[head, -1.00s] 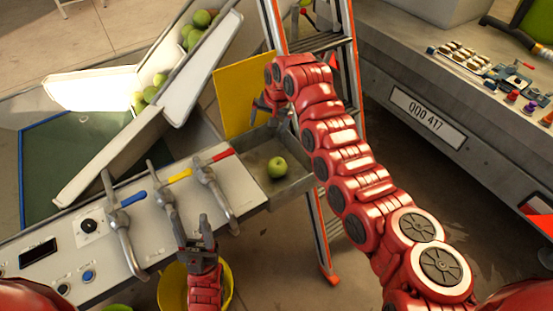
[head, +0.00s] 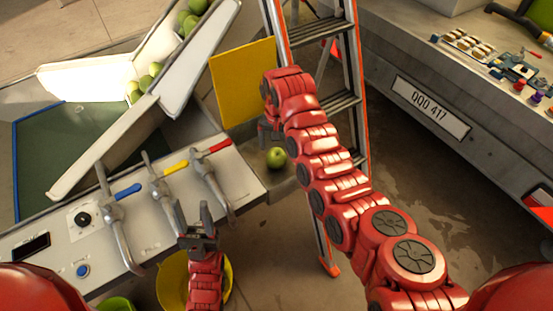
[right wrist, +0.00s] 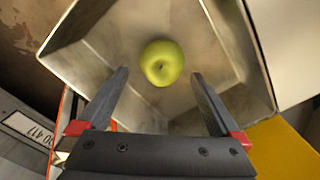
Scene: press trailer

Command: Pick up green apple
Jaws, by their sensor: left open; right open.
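A green apple (head: 276,157) lies in a grey metal tray (head: 284,189) at the right end of the control panel. In the right wrist view the apple (right wrist: 162,63) sits on the tray floor, ahead of and between the two open fingers of my right gripper (right wrist: 158,78), not touching them. In the head view my right gripper (head: 268,134) is over the tray's far side, partly hidden by its own arm. My left gripper (head: 194,215) is open and empty, pointing up in front of the panel's levers.
The panel has levers with blue, yellow (head: 176,168) and red handles. A yellow board (head: 243,82) stands behind the tray and a ladder (head: 341,103) to its right. More green apples (head: 150,76) lie in a white chute. A yellow bucket (head: 172,283) is below my left gripper.

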